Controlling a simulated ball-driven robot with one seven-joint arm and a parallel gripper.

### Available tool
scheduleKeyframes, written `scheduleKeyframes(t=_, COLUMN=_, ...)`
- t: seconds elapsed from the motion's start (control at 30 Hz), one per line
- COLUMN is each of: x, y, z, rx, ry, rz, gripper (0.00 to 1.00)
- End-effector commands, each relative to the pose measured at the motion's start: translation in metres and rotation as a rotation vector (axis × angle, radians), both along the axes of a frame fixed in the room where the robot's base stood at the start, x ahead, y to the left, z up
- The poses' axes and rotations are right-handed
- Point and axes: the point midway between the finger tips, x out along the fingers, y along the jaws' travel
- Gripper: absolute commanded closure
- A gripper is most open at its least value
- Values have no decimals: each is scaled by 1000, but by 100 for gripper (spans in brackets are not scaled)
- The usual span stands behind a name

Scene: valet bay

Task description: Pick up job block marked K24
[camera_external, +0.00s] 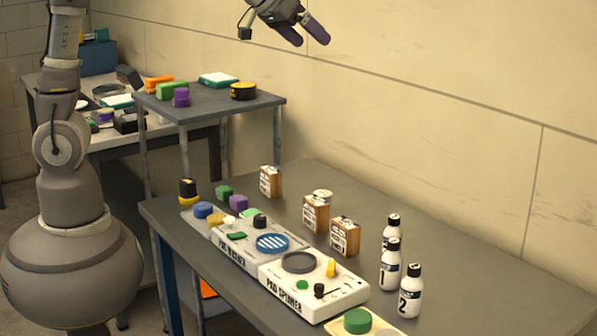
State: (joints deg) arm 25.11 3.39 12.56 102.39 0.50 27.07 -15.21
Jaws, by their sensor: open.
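Three wooden job blocks with white printed labels stand in a row on the grey bench (440,262). One block (270,182) is at the back left, one block (315,214) is in the middle, and one block (345,237) is nearest the camera. The lettering is too small to read, so I cannot tell which is K24. My gripper (312,41) is open and empty at the top of the picture, high above the bench and apart from all the blocks.
A white pad spinner (345,289) and a grey device (222,243) with coloured pieces line the bench's front edge. White bottles (389,264) stand right of the blocks. A small round item (323,193) sits behind the middle block. A raised shelf (213,103) stands behind.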

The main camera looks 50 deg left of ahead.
Motion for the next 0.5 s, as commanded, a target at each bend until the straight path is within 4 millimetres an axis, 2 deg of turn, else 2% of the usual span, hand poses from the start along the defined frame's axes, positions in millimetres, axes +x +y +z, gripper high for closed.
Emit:
scheduleKeyframes(t=0.03, x=-6, y=30, z=18, rx=-6, ry=-104, rz=18, gripper=0)
scheduleKeyframes(t=0.1, x=-24, y=62, z=65, rx=15, ry=-227, rz=33, gripper=0)
scheduleKeyframes(t=0.2, x=-60, y=94, z=119, rx=66, ry=-373, rz=55, gripper=0)
scheduleKeyframes(t=0.23, x=-71, y=101, z=131, rx=82, ry=-406, rz=62, gripper=0)
scheduleKeyframes(t=0.3, x=-93, y=111, z=153, rx=115, ry=-467, rz=73, gripper=0)
scheduleKeyframes(t=0.4, x=-113, y=118, z=173, rx=148, ry=-519, rz=82, gripper=0)
scheduleKeyframes(t=0.5, x=-120, y=120, z=181, rx=161, ry=-535, rz=85, gripper=0)
